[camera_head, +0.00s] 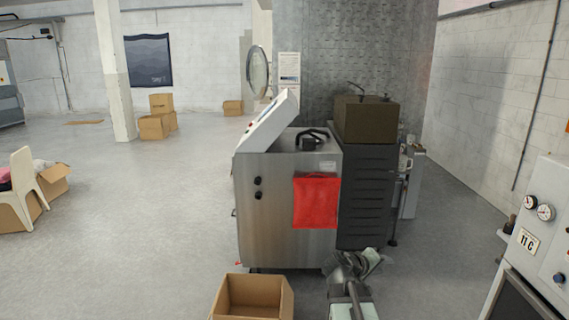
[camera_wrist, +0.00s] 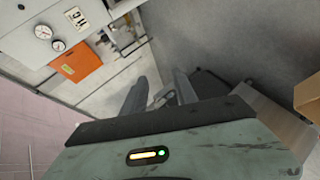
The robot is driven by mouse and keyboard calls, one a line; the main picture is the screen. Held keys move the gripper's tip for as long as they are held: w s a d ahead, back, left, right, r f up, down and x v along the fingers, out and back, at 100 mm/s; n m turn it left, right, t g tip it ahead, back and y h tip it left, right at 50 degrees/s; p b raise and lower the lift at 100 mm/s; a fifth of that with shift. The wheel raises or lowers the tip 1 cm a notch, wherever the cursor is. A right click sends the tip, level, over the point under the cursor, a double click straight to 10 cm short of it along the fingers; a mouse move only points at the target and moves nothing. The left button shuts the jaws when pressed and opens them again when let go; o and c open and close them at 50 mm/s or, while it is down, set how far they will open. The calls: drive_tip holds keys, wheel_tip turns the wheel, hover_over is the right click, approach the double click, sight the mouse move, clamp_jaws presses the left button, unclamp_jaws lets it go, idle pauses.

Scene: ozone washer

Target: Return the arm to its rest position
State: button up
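My arm rises from the bottom edge of the head view, and my gripper (camera_head: 354,262) is at its upper end, in front of the steel washer (camera_head: 285,225) and low in the picture. In the wrist view, the two dark fingers of my gripper (camera_wrist: 160,95) point away from the camera with a gap between them. Nothing shows between the fingers. Most of the gripper's body fills the lower part of the wrist view.
An open cardboard box (camera_head: 290,300) is on the floor left of my arm. A red cloth (camera_head: 316,203) hangs on the washer's front. A white gauge panel (camera_head: 540,220) stands at right. A white chair (camera_head: 22,185) is far left. The left floor is mostly clear.

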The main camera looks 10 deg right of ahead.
drive_tip(key=s+a+f+g+y+p, duration=0.1)
drive_tip(key=a+f+y, duration=0.25)
drive_tip(key=a, duration=0.75)
drive_tip(key=a+f+y, duration=0.3)
drive_tip(key=a+f, duration=0.1)
drive_tip(key=a, duration=0.7)
drive_tip(key=s+a+f+g+y, duration=0.3)
drive_tip(key=s+a+y, duration=0.2)
drive_tip(key=a, duration=0.6)
drive_tip(key=s, duration=0.2)
drive_tip(key=shift+s+a+f, duration=0.3)
drive_tip(key=shift+s+f, duration=0.05)
